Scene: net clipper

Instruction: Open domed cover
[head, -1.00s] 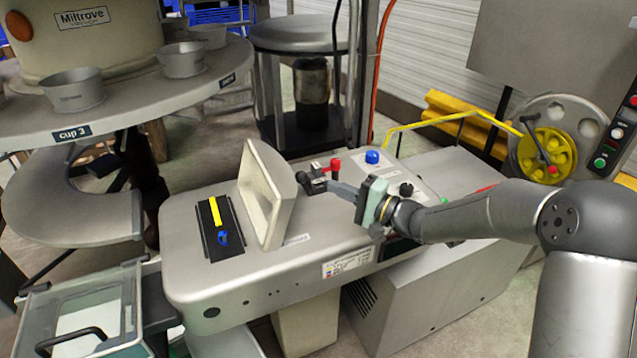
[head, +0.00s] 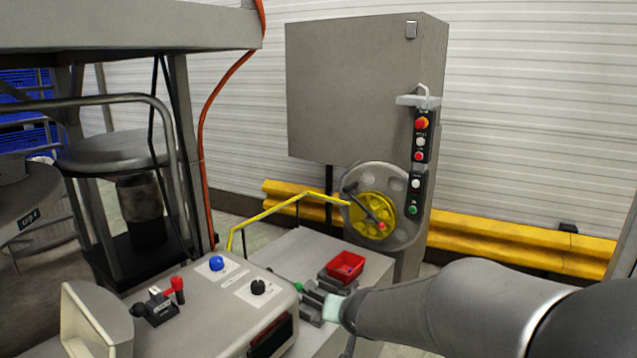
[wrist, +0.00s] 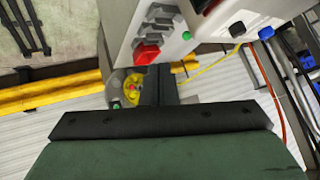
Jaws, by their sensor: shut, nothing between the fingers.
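The cream domed cover (head: 92,325) stands raised on edge at the bottom left of the head view, cut off by the frame. It does not show in the wrist view. My gripper (wrist: 156,72) is shut and empty, its dark fingers together in the wrist view. The fingertips are hard to make out there.
The machine top holds a red-handled lever (head: 177,288), a blue knob (head: 216,263) and a black knob (head: 258,287). A red bin (head: 345,267) and grey blocks lie near my gripper. A yellow rail (head: 268,211) and a yellow handwheel (head: 373,215) stand behind.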

